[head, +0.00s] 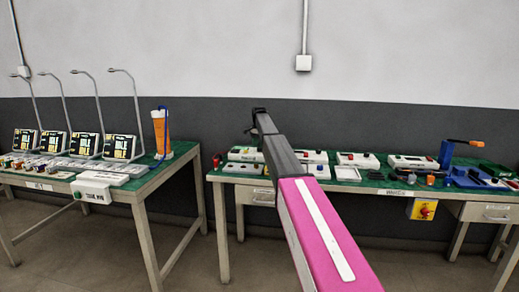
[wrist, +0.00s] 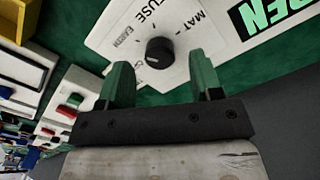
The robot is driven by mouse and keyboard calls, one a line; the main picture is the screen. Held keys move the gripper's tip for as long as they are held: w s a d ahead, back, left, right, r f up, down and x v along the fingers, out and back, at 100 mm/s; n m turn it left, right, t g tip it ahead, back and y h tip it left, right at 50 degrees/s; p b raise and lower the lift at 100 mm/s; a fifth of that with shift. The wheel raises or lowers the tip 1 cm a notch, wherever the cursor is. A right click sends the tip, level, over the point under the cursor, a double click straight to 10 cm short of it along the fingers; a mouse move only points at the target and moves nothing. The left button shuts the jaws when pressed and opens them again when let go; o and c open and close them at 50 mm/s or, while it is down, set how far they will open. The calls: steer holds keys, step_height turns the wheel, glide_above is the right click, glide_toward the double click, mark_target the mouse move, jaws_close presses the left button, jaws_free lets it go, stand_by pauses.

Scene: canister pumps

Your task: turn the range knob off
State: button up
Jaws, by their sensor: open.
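In the wrist view a round black knob (wrist: 159,52) sits on a white panel (wrist: 118,32) with printed words around it, among them FUSE and MAT. A small pale mark shows on the knob, but I cannot tell which setting it points to. My gripper (wrist: 161,72) is open, with one green finger to each side just below the knob in the picture. The gap between the fingers is empty, and I cannot tell whether either finger touches the panel. In the head view my arm hides the gripper's fingers and the knob.
The right bench (head: 398,192) holds several white boxes, a blue fixture (head: 447,152) and a yellow switch box (head: 423,209) on its front. The left bench (head: 143,184) carries several display units and an orange container (head: 160,132). A floor gap separates the benches.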

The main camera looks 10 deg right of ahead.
steer(key=shift+f, duration=1.2)
steer(key=c, duration=0.9)
steer(key=shift+n, duration=0.4)
steer(key=n, duration=0.5)
steer(key=shift+n, duration=0.3)
steer(key=n, duration=0.5)
steer(key=shift+n, duration=0.4)
steer(key=o, duration=0.9)
